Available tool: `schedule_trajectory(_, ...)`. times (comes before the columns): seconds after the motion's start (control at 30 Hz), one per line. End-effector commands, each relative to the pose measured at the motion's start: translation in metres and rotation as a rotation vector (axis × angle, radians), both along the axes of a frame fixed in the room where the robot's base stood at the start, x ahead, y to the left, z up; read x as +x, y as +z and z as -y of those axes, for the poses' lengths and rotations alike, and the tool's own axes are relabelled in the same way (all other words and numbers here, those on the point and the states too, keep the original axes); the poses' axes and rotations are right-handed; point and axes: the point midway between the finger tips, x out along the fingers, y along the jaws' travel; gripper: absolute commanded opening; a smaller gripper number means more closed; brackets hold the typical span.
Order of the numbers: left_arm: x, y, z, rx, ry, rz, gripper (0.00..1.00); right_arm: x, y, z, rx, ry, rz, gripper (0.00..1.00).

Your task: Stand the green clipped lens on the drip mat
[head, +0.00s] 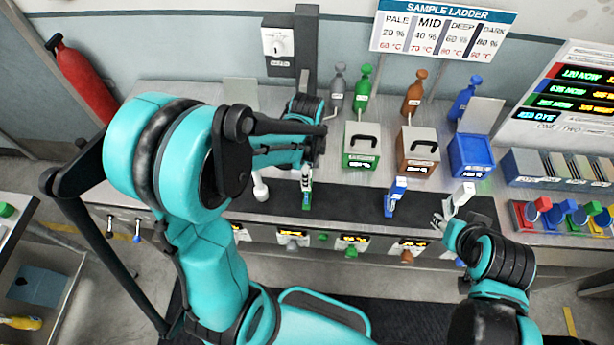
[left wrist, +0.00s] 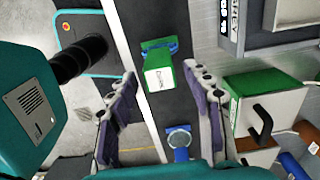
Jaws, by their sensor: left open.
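The green clipped lens (head: 306,188) appears upright on the dark drip mat (head: 348,203), with its green foot toward the front. In the left wrist view the lens (left wrist: 159,75) shows a pale labelled face and a green clip, between and beyond the fingertips. My left gripper (head: 312,148) is open above and behind it; its two fingers (left wrist: 160,85) are spread with no visible contact. My right gripper (head: 444,220) is by a white piece (head: 461,193) at the mat's right end; I cannot tell whether it grips it.
A blue clipped piece (head: 396,196) stands on the mat to the right. Behind are a green box (head: 361,147), a brown box (head: 417,150) and a blue box (head: 470,156). A white knobbed piece (head: 260,187) is left of the lens.

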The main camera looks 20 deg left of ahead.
Motion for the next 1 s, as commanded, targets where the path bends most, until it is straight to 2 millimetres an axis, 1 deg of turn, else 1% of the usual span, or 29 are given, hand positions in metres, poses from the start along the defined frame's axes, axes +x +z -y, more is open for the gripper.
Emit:
schedule_trajectory(0.03,-0.001,0.015,0.0,0.0,0.0,0.0,0.51,0.0,0.005,0.0,0.0,0.0,0.0,0.4)
schedule_trajectory(0.1,-0.001,0.029,0.0,0.0,0.0,0.0,0.51,0.0,0.008,0.0,0.0,0.0,0.0,0.4)
schedule_trajectory(0.2,0.0,0.046,0.0,0.0,0.0,0.0,0.51,0.0,0.012,0.0,0.0,0.0,0.0,0.4)
schedule_trajectory(0.37,0.0,0.061,0.0,0.0,0.003,0.001,0.51,0.0,0.014,0.0,0.0,0.0,0.0,0.4)
schedule_trajectory(0.47,-0.004,0.07,0.001,0.0,0.047,0.023,0.51,0.0,0.014,0.0,0.0,0.0,0.0,0.4)
schedule_trajectory(0.57,-0.013,0.084,0.002,-0.005,0.172,0.085,0.51,0.0,0.014,0.0,0.0,0.0,0.0,0.4)
schedule_trajectory(0.67,-0.029,0.103,0.004,-0.03,0.372,0.18,0.51,0.0,0.014,0.0,0.0,0.0,0.0,0.4)
schedule_trajectory(0.7,-0.035,0.11,0.005,-0.049,0.462,0.223,0.51,0.0,0.014,0.0,0.0,0.0,0.0,0.4)
schedule_trajectory(0.8,-0.051,0.125,0.007,-0.114,0.688,0.326,0.51,0.0,0.014,0.0,0.0,0.0,0.0,0.4)
schedule_trajectory(0.9,-0.066,0.134,0.008,-0.197,0.892,0.411,0.51,0.0,0.014,0.0,0.0,0.0,0.0,0.4)
schedule_trajectory(1.0,-0.076,0.14,0.01,-0.282,1.055,0.473,0.51,0.0,0.014,0.0,0.0,0.0,0.0,0.4)
